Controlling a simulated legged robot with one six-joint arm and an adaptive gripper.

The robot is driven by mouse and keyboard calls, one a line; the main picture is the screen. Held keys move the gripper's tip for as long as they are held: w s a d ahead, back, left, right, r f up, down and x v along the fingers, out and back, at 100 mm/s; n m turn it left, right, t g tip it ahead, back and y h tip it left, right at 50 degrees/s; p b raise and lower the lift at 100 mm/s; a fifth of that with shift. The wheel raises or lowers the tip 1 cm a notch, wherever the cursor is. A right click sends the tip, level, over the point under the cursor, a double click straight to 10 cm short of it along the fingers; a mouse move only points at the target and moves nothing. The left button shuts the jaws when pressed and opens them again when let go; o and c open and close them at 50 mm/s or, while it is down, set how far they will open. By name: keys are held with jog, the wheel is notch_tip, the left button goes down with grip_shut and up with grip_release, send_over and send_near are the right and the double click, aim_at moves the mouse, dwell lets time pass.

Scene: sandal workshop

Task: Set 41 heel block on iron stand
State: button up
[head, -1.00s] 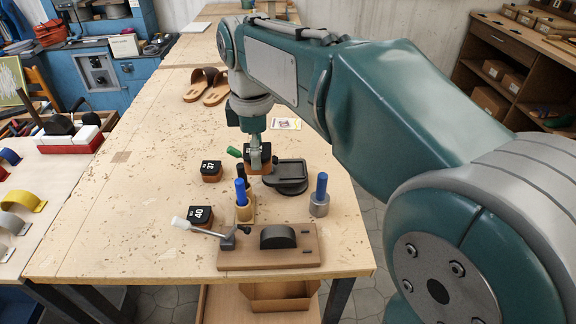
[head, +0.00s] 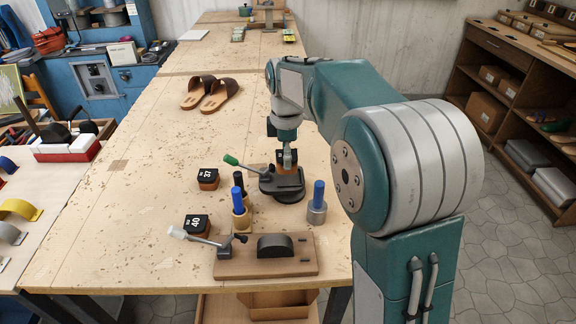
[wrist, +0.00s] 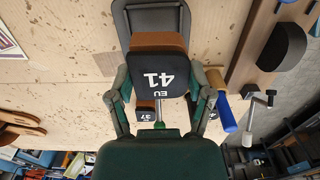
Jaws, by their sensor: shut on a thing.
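My gripper (head: 287,160) is shut on the 41 heel block (head: 286,166), a brown block with a black top. In the wrist view the black face reads "EU 41" (wrist: 162,72), between the two fingers (wrist: 161,98). The dark iron stand (head: 284,192) is on the table, with a lever ending in a green knob (head: 231,160). In the head view the block is over the stand's rear part. In the wrist view the stand's plate (wrist: 152,18) shows just beyond the block. I cannot tell whether block and stand touch.
Heel blocks 37 (head: 208,178) and 40 (head: 197,224) lie to the left. A wooden clamp board (head: 266,266) is at the front edge. Sandals (head: 211,94) lie behind; the table's left middle is clear.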

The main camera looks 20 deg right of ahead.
jog(key=shift+w+d+f, duration=0.15)
jog(key=shift+f, duration=0.85)
jog(key=shift+w+d+f, duration=0.1)
jog(key=shift+f, duration=0.85)
jog(key=o, duration=1.2)
jog(key=shift+f, duration=0.1)
jog(key=shift+o, duration=0.2)
